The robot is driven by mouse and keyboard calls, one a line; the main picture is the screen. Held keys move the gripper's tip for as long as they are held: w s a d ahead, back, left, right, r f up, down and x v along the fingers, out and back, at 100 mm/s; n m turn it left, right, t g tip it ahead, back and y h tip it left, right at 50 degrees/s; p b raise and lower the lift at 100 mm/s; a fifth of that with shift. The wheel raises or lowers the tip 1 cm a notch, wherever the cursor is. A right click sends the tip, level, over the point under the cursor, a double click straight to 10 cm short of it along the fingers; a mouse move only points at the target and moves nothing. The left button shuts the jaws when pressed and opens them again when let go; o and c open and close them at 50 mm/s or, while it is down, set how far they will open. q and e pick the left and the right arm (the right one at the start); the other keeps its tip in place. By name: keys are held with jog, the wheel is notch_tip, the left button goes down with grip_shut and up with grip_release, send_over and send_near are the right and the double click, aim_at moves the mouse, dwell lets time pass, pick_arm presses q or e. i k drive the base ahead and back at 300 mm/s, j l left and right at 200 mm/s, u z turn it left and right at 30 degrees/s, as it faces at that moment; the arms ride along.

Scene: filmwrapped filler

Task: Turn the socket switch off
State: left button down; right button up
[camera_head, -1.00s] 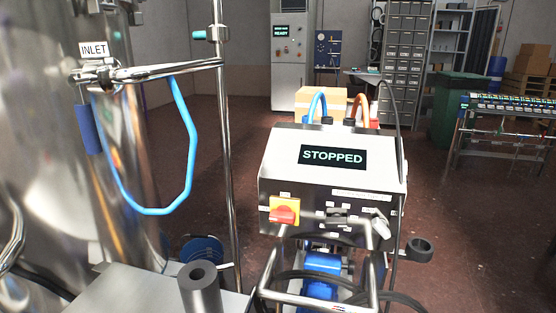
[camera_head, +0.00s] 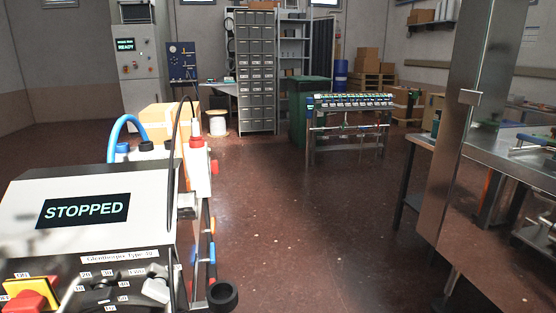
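No socket switch can be made out for certain. A control box (camera_head: 95,215) with a "STOPPED" display (camera_head: 84,211) stands at the lower left. A red and yellow rotary switch (camera_head: 28,297) is on its front at the bottom left corner, partly cut off by the frame. Black and grey knobs (camera_head: 104,289) sit to the right of it. A small grey box (camera_head: 470,97) is fixed to the metal post at the right; its detail is too small to tell. Neither of my grippers is in view.
A metal post (camera_head: 452,190) and a steel table (camera_head: 510,155) stand at the right. A rack with a slatted top (camera_head: 350,101), a green bin (camera_head: 308,125) and a drawer cabinet (camera_head: 256,75) stand behind. The red-brown floor (camera_head: 300,230) in the middle is clear.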

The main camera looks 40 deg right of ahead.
aim_at(214, 165)
jog(key=l+z, duration=0.2)
jog(key=l, duration=0.4)
jog(key=i+l+z, duration=0.2)
jog(key=l, duration=0.35)
jog(key=l+z, duration=0.2)
jog(key=l, duration=0.4)
